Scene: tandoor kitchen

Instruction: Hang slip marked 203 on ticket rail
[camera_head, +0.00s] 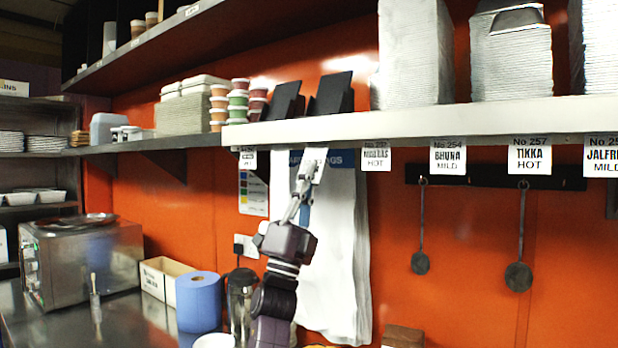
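The ticket rail (420,122) is the pale front edge of the shelf, running from the middle to the right. Slips hang from it: Bhuna No 254 (448,156), Tikka No 257 (529,155), a partly cut-off Jalfrezi slip (601,156), a hot slip (376,158) and a small slip at the left end (247,159). I cannot read 203 on any slip. My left gripper (313,163) points up, its fingertips just under the rail between the two leftmost slips. My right gripper is not in view.
White bags (335,260) hang behind my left arm. Ladles (519,275) hang from a dark bar on the orange wall. A blue paper roll (199,302), a crate (163,278) and a steel oven (85,262) stand on the counter. Foil containers (413,55) fill the shelf above.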

